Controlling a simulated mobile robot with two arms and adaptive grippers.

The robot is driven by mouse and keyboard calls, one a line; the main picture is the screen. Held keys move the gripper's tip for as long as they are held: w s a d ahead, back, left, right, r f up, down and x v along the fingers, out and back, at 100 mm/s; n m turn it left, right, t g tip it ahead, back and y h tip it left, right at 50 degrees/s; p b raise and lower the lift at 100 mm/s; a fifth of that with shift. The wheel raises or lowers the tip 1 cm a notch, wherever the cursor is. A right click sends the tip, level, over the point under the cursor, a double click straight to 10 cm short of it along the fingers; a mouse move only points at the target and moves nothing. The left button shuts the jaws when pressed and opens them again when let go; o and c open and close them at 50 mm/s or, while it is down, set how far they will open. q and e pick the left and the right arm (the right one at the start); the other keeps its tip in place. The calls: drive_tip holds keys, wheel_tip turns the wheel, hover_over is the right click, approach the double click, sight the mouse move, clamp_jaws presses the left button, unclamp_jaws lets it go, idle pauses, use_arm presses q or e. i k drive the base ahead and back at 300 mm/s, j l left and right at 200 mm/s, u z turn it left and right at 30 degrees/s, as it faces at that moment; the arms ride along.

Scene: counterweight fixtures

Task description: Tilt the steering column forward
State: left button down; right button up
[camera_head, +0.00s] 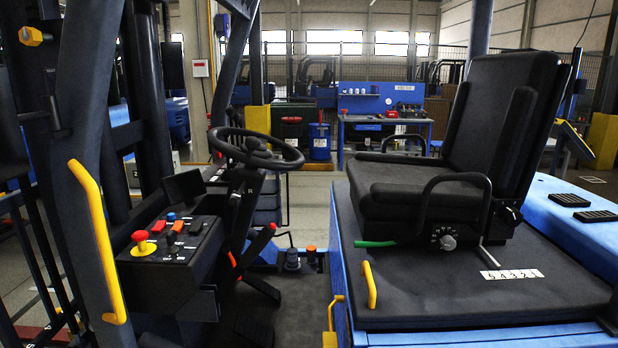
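The steering column (243,205) rises from the floor of a blue and black forklift cab, left of the seat. It leans slightly and carries a black steering wheel (297,158) with a knob at its hub side. A black lever with a red tip (271,228) sticks out low on the column's right. A small orange piece (233,259) shows low on its left. I cannot tell which part releases the tilt. Neither of my grippers is in view, and nothing visible touches the wheel or column.
A control console (170,255) with a red mushroom button (140,237) stands left of the column. A black pillar (82,120) with a yellow grab handle (97,235) fills the near left. The black seat (425,185) is at right. Open floor shows between column and seat base.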

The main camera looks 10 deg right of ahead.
sight(238, 220)
drive_tip(key=i+l+z, duration=0.25)
drive_tip(key=z, duration=0.15)
drive_tip(key=i+l+z, duration=0.15)
drive_tip(key=i+z, duration=0.3)
